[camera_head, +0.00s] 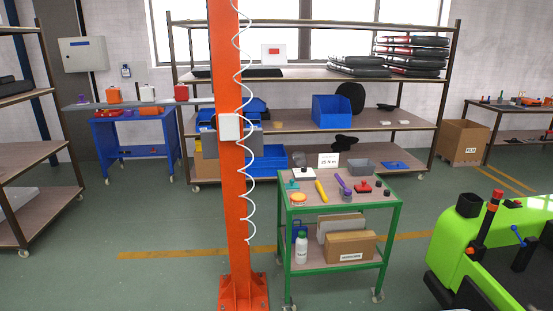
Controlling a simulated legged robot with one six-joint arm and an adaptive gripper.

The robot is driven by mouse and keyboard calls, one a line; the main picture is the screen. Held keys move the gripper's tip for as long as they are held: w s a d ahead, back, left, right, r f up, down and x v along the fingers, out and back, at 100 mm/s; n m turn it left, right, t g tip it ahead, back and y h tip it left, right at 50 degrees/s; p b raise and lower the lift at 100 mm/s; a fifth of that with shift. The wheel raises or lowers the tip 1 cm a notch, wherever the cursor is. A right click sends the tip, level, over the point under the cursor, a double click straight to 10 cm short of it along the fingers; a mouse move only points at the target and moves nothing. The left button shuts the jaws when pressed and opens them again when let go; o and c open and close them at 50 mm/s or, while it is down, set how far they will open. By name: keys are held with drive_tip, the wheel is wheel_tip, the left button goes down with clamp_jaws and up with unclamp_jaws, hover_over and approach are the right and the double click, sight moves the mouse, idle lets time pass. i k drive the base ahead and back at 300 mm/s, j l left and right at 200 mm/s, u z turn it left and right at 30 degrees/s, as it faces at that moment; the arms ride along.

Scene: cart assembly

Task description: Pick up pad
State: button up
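The thing called the pad is not marked out, so I cannot tell which one it is. Dark, flat, pad-like pieces lie stacked on the top board of the back shelf (305,77). One stack (355,66) is black and grey; a taller stack (415,50) to its right shows red layers. A thin flat black piece (263,73) lies further left on that board. A rounded black piece (351,96) stands on the board below, and another dark piece (343,142) lies lower down. My gripper is not in view.
An orange post (230,200) with a coiled white cable stands in front, hiding part of the shelf. A green cart (340,205) with tools stands right of it. A lime-green vehicle (465,235) fills the lower right. Open floor (150,220) lies to the left.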

sight(291, 185)
drive_tip(key=i, duration=0.9)
drive_tip(key=i+u, duration=0.1)
drive_tip(key=i, duration=0.75)
drive_tip(key=i+l, duration=0.2)
drive_tip(key=i, duration=0.7)
drive_tip(key=j+u, duration=0.05)
